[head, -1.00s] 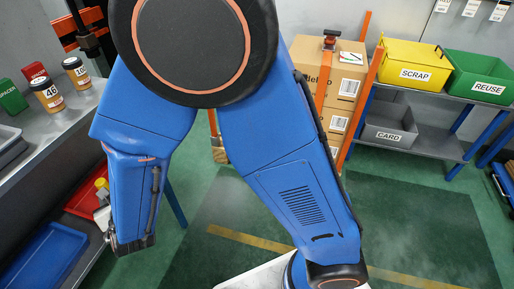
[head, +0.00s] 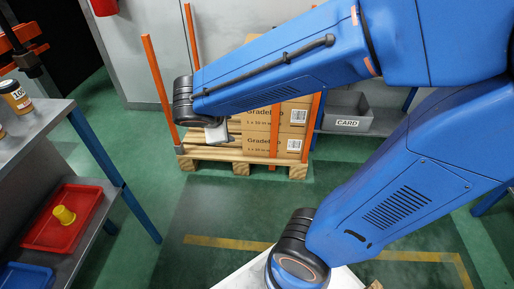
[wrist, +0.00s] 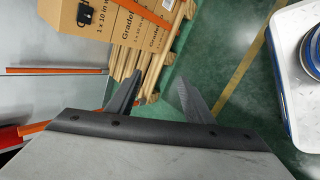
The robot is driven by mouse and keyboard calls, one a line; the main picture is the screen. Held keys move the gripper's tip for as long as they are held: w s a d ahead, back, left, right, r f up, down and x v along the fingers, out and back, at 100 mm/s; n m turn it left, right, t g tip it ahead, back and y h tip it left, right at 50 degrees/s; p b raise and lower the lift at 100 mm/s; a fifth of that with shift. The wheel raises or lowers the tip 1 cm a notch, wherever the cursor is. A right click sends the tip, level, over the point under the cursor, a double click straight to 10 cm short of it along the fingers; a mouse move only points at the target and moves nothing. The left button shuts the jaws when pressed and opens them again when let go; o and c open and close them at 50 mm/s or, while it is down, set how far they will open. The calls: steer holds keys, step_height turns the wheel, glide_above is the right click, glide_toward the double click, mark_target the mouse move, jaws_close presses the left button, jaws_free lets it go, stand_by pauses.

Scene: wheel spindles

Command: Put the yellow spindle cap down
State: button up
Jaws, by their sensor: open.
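The yellow spindle cap (head: 64,215) sits in the red tray (head: 40,236) on the lower shelf of the bench at the left of the head view. My gripper (wrist: 160,100) is open and empty in the wrist view, with floor and pallet showing beyond its fingers. In the head view my gripper (head: 217,133) hangs in front of the stacked boxes, well to the right of the cap and apart from it. The cap does not show in the wrist view.
Cardboard boxes (head: 262,122) stand on a wooden pallet (head: 240,160) between orange posts. A blue tray (head: 25,277) lies beside the red one. A grey CARD bin (head: 347,116) is behind my arm. The green floor between bench and pallet is clear.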

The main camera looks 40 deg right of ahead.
steer(key=s+r+m+y, duration=0.2)
steer(key=s+m+y, duration=0.3)
steer(key=s+m, duration=0.7)
steer(key=shift+s+d+r+g+y, duration=0.3)
steer(key=shift+s+r+y, duration=0.1)
steer(key=shift+s, duration=1)
